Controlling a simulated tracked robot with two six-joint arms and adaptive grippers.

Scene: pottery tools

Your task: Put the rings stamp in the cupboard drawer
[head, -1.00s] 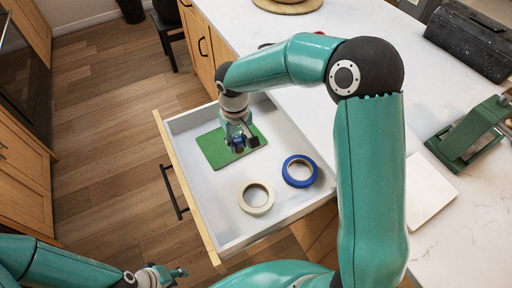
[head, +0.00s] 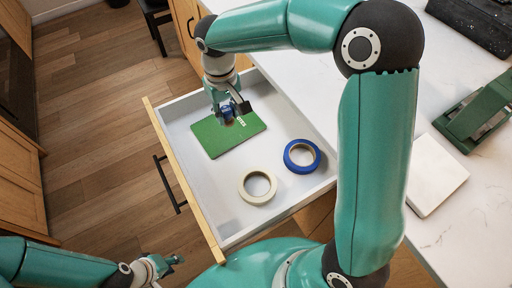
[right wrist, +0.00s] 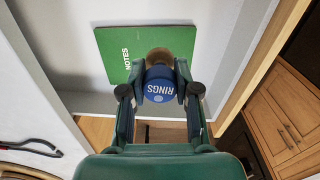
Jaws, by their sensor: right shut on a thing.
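My right gripper (head: 230,116) is shut on the rings stamp (head: 227,111), over the open cupboard drawer (head: 215,220). In the right wrist view the stamp shows a blue end (right wrist: 160,88) lettered RINGS between the two fingers, with a brownish part beyond it. The stamp is over the edge of a green notebook (head: 216,141) marked NOTES, which lies in the drawer. I cannot tell whether the stamp touches the notebook. My left gripper (head: 174,262) is empty, low at the left and outside the drawer; its jaw opening is unclear.
A blue tape roll (head: 314,165) and a cream tape roll (head: 244,193) lie in the near part of the drawer. The white counter (head: 450,235) holds a white slab (head: 437,178), a green device (head: 475,112) and a black box (head: 478,22). Bare drawer floor surrounds the rolls.

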